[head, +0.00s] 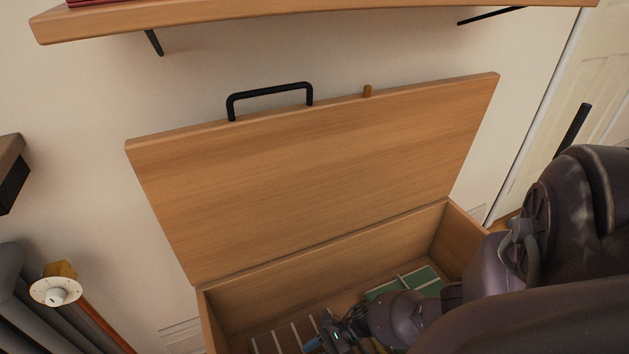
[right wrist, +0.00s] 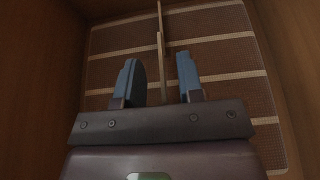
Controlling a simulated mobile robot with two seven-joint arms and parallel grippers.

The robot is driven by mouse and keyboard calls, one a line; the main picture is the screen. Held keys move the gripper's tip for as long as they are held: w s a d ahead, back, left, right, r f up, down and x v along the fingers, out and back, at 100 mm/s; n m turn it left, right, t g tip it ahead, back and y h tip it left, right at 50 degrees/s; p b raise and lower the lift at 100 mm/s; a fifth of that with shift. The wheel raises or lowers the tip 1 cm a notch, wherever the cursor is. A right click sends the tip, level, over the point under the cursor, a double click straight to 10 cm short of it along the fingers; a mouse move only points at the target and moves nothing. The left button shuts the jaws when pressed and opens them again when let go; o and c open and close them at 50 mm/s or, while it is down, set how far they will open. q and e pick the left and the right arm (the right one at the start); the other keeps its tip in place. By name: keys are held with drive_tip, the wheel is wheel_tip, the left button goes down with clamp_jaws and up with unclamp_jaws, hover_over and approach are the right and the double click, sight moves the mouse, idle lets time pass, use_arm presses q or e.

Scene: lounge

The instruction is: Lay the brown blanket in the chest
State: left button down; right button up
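The wooden chest (head: 212,325) stands open, its lid (head: 320,190) raised towards the wall. The brown blanket (head: 283,338), with pale stripes, lies flat in the bottom of the chest. It fills much of the right wrist view (right wrist: 225,55). My right arm reaches down into the chest. My right gripper (right wrist: 158,82) is above the blanket with its blue fingers apart. A thin pale upright edge shows between and beyond the fingers, touching neither; I cannot tell what it belongs to. My left gripper is not in view.
A green item (head: 418,281) with a pale stripe lies in the chest's right part, partly hidden by my arm. The lid has a black handle (head: 270,90). A wooden shelf (head: 320,14) hangs above. A white dial (head: 56,291) is at the left.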

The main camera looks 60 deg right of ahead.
drive_tip(key=shift+o, duration=0.8)
drive_tip(key=shift+r, duration=0.45)
drive_tip(key=shift+s+d+r, duration=0.15)
drive_tip(key=shift+d+r, duration=0.05)
drive_tip(key=shift+r, duration=0.05)
use_arm(q)
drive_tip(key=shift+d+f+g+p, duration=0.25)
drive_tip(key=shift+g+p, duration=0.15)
drive_tip(key=shift+p, duration=0.3)
use_arm(e)
drive_tip(key=v, duration=1.1)
drive_tip(key=shift+d, duration=0.25)
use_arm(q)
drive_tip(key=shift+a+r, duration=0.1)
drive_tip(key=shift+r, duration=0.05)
use_arm(e)
drive_tip(key=shift+s+r, duration=0.1)
